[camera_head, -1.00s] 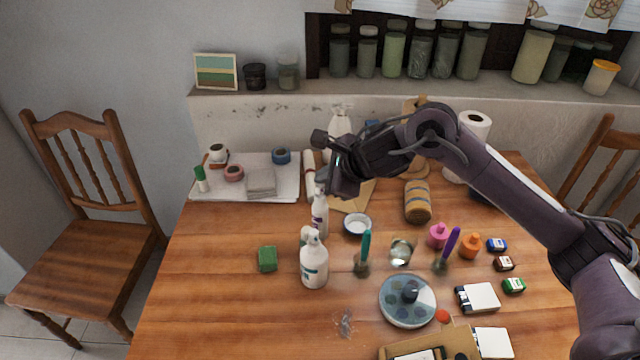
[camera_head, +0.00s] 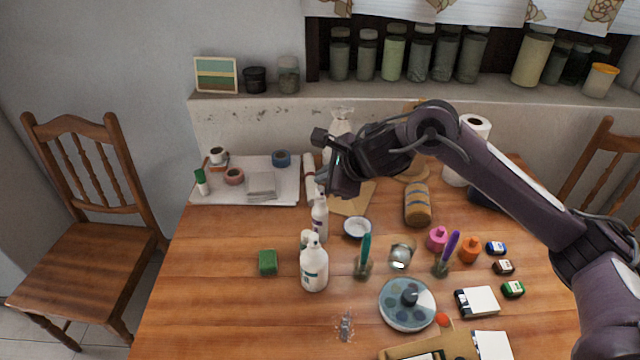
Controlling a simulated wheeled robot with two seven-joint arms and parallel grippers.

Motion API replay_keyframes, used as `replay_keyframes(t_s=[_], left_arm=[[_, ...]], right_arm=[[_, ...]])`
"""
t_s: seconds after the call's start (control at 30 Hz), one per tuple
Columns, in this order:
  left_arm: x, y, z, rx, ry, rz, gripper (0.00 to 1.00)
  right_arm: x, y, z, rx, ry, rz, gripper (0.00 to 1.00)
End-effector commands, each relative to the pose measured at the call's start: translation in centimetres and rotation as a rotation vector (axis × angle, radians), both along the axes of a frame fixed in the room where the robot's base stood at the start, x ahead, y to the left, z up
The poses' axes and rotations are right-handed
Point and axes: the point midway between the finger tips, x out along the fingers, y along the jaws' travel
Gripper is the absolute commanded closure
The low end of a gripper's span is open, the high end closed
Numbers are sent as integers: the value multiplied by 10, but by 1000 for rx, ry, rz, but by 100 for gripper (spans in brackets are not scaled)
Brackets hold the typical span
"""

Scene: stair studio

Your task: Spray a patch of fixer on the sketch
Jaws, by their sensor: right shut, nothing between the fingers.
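My right gripper (camera_head: 328,181) is shut and empty, over the back middle of the table. It hangs close above a slim white bottle (camera_head: 320,222); I cannot tell if they touch. A larger white pump-top bottle (camera_head: 314,268) stands upright in front of it. A pale spray bottle (camera_head: 341,122) stands behind the gripper, its lower part hidden by my arm. I cannot tell which bottle holds the fixer. A brown board with white paper (camera_head: 455,345) is cut off at the bottom edge; whether it is the sketch is unclear. My left gripper is out of view.
Several brushes, paint pots and a round palette (camera_head: 407,303) crowd the right half of the wooden table (camera_head: 215,300). A green block (camera_head: 267,262) lies left of the bottles. White sheets (camera_head: 285,185) with tape rolls lie at back left. The front left is clear.

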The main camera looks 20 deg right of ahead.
Motion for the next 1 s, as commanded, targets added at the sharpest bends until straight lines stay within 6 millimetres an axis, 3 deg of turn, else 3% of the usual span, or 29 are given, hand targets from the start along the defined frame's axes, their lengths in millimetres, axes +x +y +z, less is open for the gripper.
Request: replay_keyframes(t_s=[0.43,1.0], left_arm=[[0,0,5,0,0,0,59],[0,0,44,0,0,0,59]], right_arm=[[0,0,7,0,-1,-1,100],[0,0,62,0,-1,-1,100]])
